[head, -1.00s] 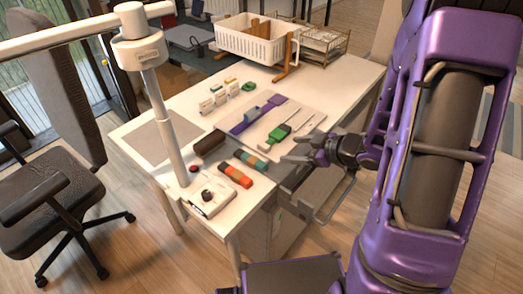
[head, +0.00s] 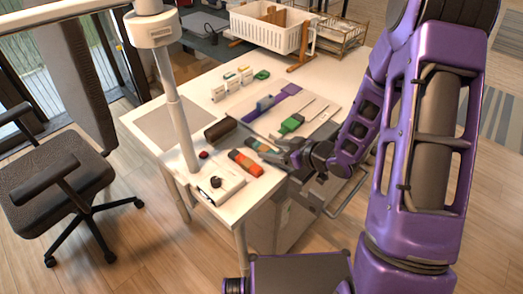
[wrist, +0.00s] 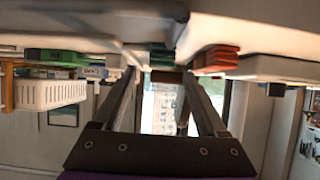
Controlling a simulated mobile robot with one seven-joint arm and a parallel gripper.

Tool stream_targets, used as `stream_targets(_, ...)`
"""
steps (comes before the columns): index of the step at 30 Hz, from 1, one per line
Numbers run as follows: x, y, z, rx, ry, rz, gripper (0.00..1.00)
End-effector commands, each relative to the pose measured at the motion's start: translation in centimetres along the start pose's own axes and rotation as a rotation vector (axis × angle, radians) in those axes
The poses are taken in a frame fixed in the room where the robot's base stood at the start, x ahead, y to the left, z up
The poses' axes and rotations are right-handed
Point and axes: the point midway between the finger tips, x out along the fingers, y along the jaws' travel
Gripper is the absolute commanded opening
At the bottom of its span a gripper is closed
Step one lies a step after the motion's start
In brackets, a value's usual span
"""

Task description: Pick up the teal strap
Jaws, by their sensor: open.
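A teal bundle with an orange-brown band, which looks like the teal strap (head: 258,145), lies near the right front edge of the white table. My gripper (head: 284,155) is open, low at the table's edge just right of it, with its fingers pointing left. The wrist view, which shows the table upside down along the top, has the teal strap (wrist: 161,55) in line with the gap between my two open fingers (wrist: 160,76). It is beyond the fingertips, and I cannot tell whether they touch it. Part of the strap is hidden by my gripper in the head view.
An orange bundle (head: 246,162) lies close in front of the strap. A dark brown roll (head: 220,130) lies to its left. A green-handled tool (head: 290,123) lies on a board behind. A white post (head: 178,125) stands at the left. A white basket (head: 270,32) is at the back.

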Motion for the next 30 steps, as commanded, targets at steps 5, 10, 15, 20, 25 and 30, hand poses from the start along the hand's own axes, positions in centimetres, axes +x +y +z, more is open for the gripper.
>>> stream_targets(5, 1.4, -0.1, 0.0, -0.001, 0.000, -0.001, 0.75)
stream_targets(10, 4.0, -0.1, -0.3, -0.003, 0.000, -0.001, 0.75)
stream_targets(15, 5.4, -0.1, -0.3, -0.002, 0.000, 0.001, 0.75)
stream_targets(20, 5.5, -0.1, -0.4, -0.001, 0.000, 0.001, 0.75)
stream_targets(25, 5.5, -0.1, -0.4, -0.001, 0.000, 0.001, 0.57)
stream_targets(30, 5.4, -0.1, -0.4, -0.001, 0.000, 0.001, 0.26)
